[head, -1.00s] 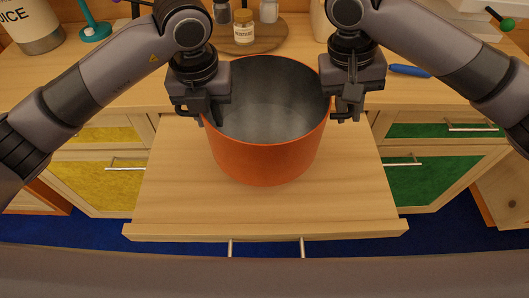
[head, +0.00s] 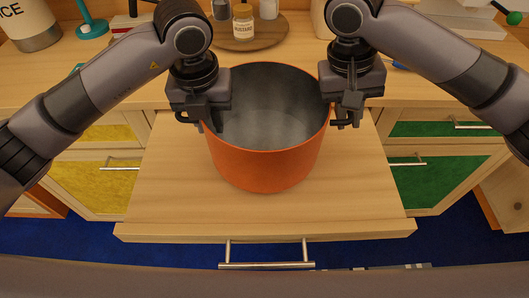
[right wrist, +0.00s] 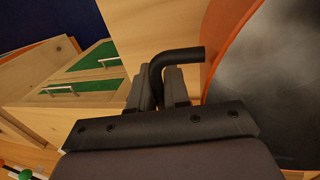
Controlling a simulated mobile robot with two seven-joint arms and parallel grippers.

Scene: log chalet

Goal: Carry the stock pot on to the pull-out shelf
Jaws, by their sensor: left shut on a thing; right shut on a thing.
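The orange stock pot (head: 265,162) with a grey inside is upright over the pull-out shelf (head: 180,200) in the head view. I cannot tell whether its base touches the shelf. My left gripper (head: 196,118) is shut on the pot's left handle, which its fingers mostly hide. My right gripper (head: 342,120) is shut on the right handle. In the right wrist view the bent black handle (right wrist: 180,54) passes between the fingers of my right gripper (right wrist: 158,88), beside the orange pot wall (right wrist: 228,35).
A round wooden board (head: 262,38) with a mustard jar (head: 243,22) and other containers stands behind on the counter (head: 120,75). Yellow drawers (head: 90,185) are left of the shelf and green drawers (head: 425,185) right. Bare shelf shows around the pot.

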